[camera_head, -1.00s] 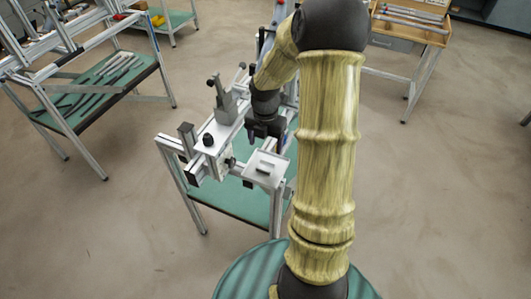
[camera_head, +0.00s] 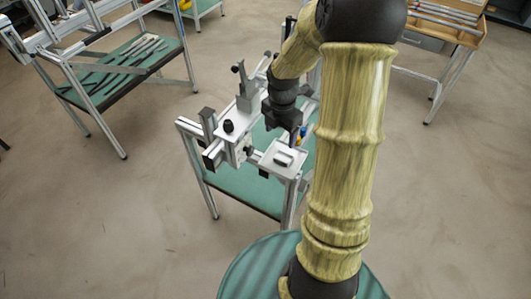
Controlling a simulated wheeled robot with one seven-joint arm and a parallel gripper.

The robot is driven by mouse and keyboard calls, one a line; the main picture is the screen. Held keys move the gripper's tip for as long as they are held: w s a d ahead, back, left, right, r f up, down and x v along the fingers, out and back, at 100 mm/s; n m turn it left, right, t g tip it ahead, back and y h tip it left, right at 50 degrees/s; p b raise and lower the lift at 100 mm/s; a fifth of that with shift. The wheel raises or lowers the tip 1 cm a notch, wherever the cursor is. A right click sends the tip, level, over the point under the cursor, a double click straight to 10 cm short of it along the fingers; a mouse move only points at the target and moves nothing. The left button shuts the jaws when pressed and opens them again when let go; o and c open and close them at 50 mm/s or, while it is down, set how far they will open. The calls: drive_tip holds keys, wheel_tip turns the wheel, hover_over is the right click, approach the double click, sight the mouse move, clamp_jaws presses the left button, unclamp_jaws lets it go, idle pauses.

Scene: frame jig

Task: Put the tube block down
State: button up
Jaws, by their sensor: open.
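A small grey block (camera_head: 284,159) lies on a pale square plate (camera_head: 265,162) at the near right corner of the frame jig (camera_head: 215,152). I take it for the tube block, but it is too small to be sure. My gripper (camera_head: 293,137) hangs pointing down just behind and above the plate. Its jaws are open and look empty. A gap shows between the gripper and the block. My arm hides part of the jig's right side.
The jig stands on a table with a green lower shelf (camera_head: 240,190). Upright clamps (camera_head: 246,88) and a black knob (camera_head: 228,126) rise near my gripper. A rack with a green shelf (camera_head: 110,78) stands left, a wooden-topped cart (camera_head: 445,28) right. The floor between is clear.

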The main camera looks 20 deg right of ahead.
drive_tip(key=s+a+r+m+t, duration=0.1)
drive_tip(key=s+a+m, duration=0.4)
drive_tip(key=m, duration=0.6)
drive_tip(key=s+a+r+m+t, duration=0.1)
drive_tip(key=s+a+r+m, duration=0.2)
drive_tip(key=s+a+m, duration=0.3)
drive_tip(key=m, duration=0.5)
drive_tip(key=shift+r+m, duration=0.3)
drive_tip(key=shift+r, duration=0.05)
